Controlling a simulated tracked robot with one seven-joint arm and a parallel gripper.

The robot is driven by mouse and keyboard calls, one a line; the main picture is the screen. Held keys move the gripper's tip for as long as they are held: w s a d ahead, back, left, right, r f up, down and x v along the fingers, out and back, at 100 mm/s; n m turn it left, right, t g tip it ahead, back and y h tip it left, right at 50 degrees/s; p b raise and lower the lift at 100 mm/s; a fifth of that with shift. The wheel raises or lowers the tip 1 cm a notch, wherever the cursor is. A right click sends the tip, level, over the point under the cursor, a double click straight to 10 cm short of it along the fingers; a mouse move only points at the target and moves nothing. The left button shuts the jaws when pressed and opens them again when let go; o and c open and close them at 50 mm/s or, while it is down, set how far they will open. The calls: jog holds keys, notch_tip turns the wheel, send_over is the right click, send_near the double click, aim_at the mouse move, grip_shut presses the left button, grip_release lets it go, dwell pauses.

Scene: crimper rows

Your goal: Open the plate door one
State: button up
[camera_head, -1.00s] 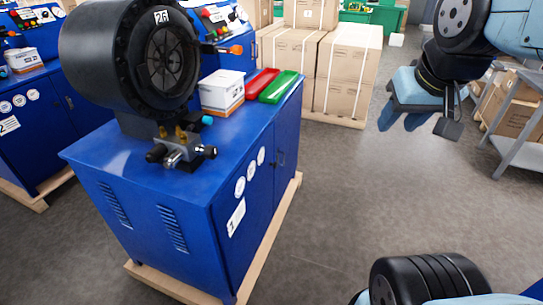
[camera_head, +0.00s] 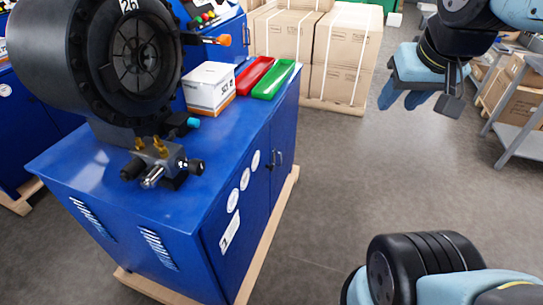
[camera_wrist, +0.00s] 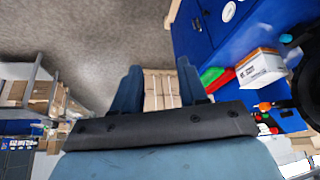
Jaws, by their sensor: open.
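The blue cabinet with the white number plate (camera_head: 229,231), which seems to read 1, stands left of centre in the head view. Its door side (camera_head: 236,240) faces right and its doors look closed. Small handles (camera_head: 275,161) sit near the middle of that side. My gripper (camera_head: 403,100) is open and empty at the upper right, to the right of the cabinet and apart from it. In the wrist view my gripper's (camera_wrist: 159,85) two blue fingers are spread, and the cabinet's blue door side (camera_wrist: 190,35) shows at the upper right.
A black crimper (camera_head: 135,55) numbered 26, a white box (camera_head: 209,90), a red tray (camera_head: 254,73) and a green tray (camera_head: 273,80) stand on the cabinet. Stacked cartons (camera_head: 338,60) stand behind. A grey table (camera_head: 522,140) is at right. Floor (camera_head: 330,190) beside the doors is clear.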

jog(key=shift+w+d, duration=0.1)
jog(key=shift+d, duration=0.1)
jog(key=shift+o, duration=1.4)
jog(key=shift+w, duration=0.1)
jog(key=shift+w+a+f, duration=0.15)
jog(key=shift+w+f, duration=0.1)
jog(key=shift+w, duration=0.05)
jog(key=w+a+f+m+g+y, duration=0.4)
jog(key=w+f+y, duration=0.1)
jog(key=w+f, duration=0.55)
jog(key=w+a+f+m+g+y, duration=0.4)
jog(key=w+f+m+y, duration=0.15)
jog(key=w+f, duration=0.55)
jog(key=w+f+m+t+y, duration=0.2)
jog(key=f+m+t, duration=0.15)
jog(key=f, duration=0.65)
jog(key=w+f+m+t+y, duration=0.25)
jog(key=f+m, duration=0.25)
jog(key=f, duration=0.5)
jog(key=w+f+m+t+y, duration=0.2)
jog(key=w+f+m+t, duration=0.15)
jog(key=f, duration=0.55)
jog(key=shift+m+g, duration=0.35)
jog(key=x, duration=1.3)
jog(key=shift+s+f, duration=0.25)
jog(key=shift+f, duration=0.05)
